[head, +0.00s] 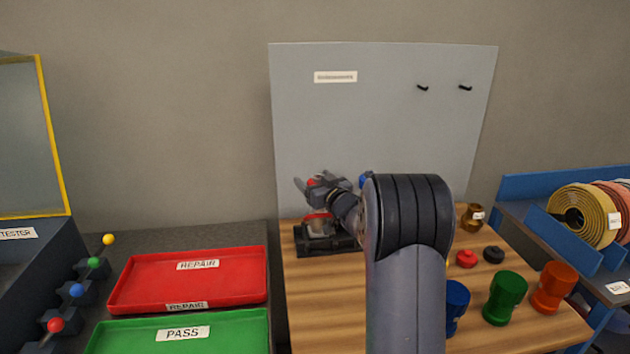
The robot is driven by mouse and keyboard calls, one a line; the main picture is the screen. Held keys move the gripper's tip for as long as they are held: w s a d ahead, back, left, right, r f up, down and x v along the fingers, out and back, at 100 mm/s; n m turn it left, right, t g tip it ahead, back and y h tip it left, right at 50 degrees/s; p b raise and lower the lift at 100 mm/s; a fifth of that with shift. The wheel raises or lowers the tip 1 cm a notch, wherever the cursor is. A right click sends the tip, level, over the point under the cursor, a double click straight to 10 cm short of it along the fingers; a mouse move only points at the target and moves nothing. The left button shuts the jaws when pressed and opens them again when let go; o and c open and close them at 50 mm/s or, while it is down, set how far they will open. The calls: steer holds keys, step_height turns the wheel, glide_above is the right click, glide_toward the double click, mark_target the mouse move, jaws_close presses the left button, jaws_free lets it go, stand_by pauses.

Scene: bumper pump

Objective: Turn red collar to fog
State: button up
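A red piece (312,182), which may be the red collar, shows between the fingers of my gripper (311,184). My gripper is at the top of this piece, with a finger on either side of the red. I cannot tell whether the fingers press on it or stand apart from it. Any markings on the collar, such as fog, are too small or hidden to read. My arm comes in from the front and covers part of the table.
Blue (456,305), green (505,298) and orange (552,287) fittings, red (467,258) and black (493,254) caps and a brass fitting (472,217) stand right on the table. Red (125,292) and green (245,335) trays lie left. A grey panel (385,130) rises behind.

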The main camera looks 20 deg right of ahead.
steer(key=c, duration=1)
steer(key=shift+o, duration=0.2)
steer(key=shift+r+n+y+p, duration=0.15)
steer(key=shift+n+y+p, duration=0.2)
steer(key=shift+p, duration=0.3)
steer(key=shift+r+y+p, duration=0.1)
steer(key=shift+y+p, duration=0.25)
steer(key=shift+p, duration=0.1)
steer(key=n+g+y+p, duration=0.1)
steer(key=n+y+p, duration=0.1)
steer(key=p, duration=0.1)
steer(key=shift+a+y, duration=0.1)
steer(key=shift+y, duration=0.3)
steer(key=n+g+y+p, duration=0.1)
steer(key=n+y+p, duration=0.1)
steer(key=y, duration=0.1)
steer(key=shift+s+a+g, duration=0.1)
steer(key=shift+a+g, duration=0.1)
steer(key=shift+g, duration=0.2)
steer(key=shift+s+a+f+n+g+y+p, duration=0.1)
steer(key=shift+n+g+y+p, duration=0.45)
steer(key=shift+n+y, duration=0.25)
steer(key=shift+s+a+f+n+g+y+p, duration=0.1)
steer(key=shift+n+g+y+p, duration=0.2)
steer(key=shift+n+g+y, duration=0.45)
